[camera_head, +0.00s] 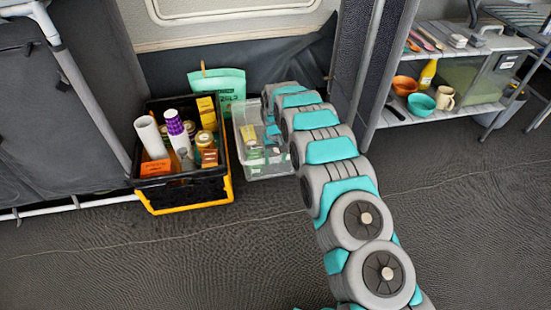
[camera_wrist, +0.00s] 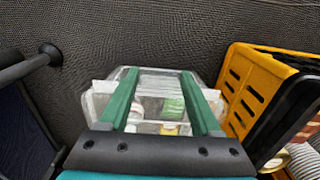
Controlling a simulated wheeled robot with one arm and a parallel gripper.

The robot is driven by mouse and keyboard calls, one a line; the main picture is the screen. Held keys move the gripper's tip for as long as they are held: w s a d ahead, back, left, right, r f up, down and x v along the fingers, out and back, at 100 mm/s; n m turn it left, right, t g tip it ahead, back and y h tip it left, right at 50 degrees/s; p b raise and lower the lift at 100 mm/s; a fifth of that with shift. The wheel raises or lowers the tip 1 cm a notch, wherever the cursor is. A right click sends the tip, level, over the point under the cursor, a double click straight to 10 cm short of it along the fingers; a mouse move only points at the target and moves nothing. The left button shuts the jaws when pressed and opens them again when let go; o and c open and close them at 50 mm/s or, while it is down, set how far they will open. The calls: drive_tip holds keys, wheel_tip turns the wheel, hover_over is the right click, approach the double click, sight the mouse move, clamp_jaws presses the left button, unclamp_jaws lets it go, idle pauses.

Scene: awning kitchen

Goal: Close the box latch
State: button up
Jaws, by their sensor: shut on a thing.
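A clear plastic box (camera_head: 270,172) stands on the dark floor, right of the black-and-yellow crate, with small items inside. It also shows in the wrist view (camera_wrist: 98,104), with a green and a yellow item seen through it. My gripper (camera_wrist: 160,74) is at the box, its two green fingers spread along the box's top and shut on part of it. I cannot tell exactly which part is gripped. Pale tabs show at the box's left and right sides, but I cannot make out the latch or its state. In the head view my arm hides the gripper and the box's right side.
The black-and-yellow crate (camera_head: 190,204), full of bottles and cartons, stands close beside the box. A teal bag (camera_head: 229,82) is behind. A dark wall panel rises at the back. A shelf (camera_head: 455,108) with bowls and a mug stands at right. The front floor is clear.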

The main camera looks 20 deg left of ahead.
clamp_jaws()
drive_tip(key=shift+s+t, duration=0.1)
drive_tip(key=shift+t, duration=0.2)
wheel_tip(320, 180, down, 10)
drive_tip(key=t+y+b, duration=0.4)
drive_tip(key=t+y, duration=0.5)
drive_tip(key=t, duration=0.5)
drive_tip(key=shift+s+d+t+y+b, duration=0.15)
drive_tip(key=shift+t+y+b, duration=0.15)
drive_tip(key=shift+t+b, duration=0.1)
idle(0.5)
idle(0.3)
drive_tip(key=o, duration=0.8)
unclamp_jaws()
